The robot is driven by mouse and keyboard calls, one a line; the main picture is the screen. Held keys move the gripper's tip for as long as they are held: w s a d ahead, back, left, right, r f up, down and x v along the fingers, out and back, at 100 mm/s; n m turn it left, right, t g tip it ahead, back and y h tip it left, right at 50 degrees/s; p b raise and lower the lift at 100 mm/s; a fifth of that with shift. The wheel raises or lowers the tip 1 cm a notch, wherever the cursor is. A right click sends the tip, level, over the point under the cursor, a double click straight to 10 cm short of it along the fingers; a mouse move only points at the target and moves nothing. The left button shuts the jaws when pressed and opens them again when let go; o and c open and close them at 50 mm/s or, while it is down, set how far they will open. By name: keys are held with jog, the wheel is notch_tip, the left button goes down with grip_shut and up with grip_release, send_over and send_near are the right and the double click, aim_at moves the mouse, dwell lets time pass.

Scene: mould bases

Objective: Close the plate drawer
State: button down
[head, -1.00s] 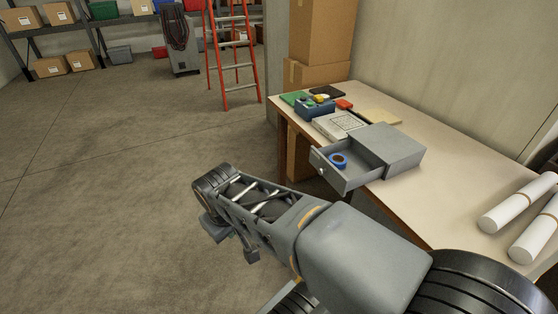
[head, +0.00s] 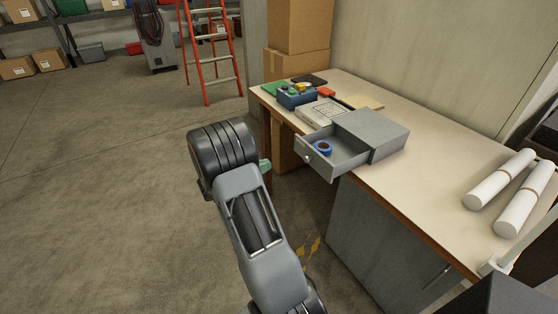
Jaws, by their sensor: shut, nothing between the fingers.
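The plate drawer (head: 325,163) is a grey drawer pulled out of a grey box-shaped housing (head: 375,130) on the workbench. It sticks out toward the left, past the bench's front edge, and has a small round knob (head: 307,159) on its front. A blue ring-shaped roll (head: 323,148) lies inside it. My arm rises from the bottom, with its wrist to the left of the drawer and apart from it in the picture. My gripper is hidden behind the wrist. A small pale green piece shows at the wrist's right side, but I cannot tell what it is.
The workbench (head: 430,170) also holds a blue box (head: 296,97) with small items, a pale printed block (head: 321,112) and white rolls (head: 500,179). Cardboard boxes (head: 299,66) and a red ladder (head: 209,50) stand behind. The floor at left is clear.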

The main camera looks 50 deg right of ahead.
aim_at(303, 150)
jog(key=p+x, duration=0.1)
jog(key=x, duration=1.2)
jog(key=shift+s+p, duration=0.1)
jog(key=shift+p, duration=0.3)
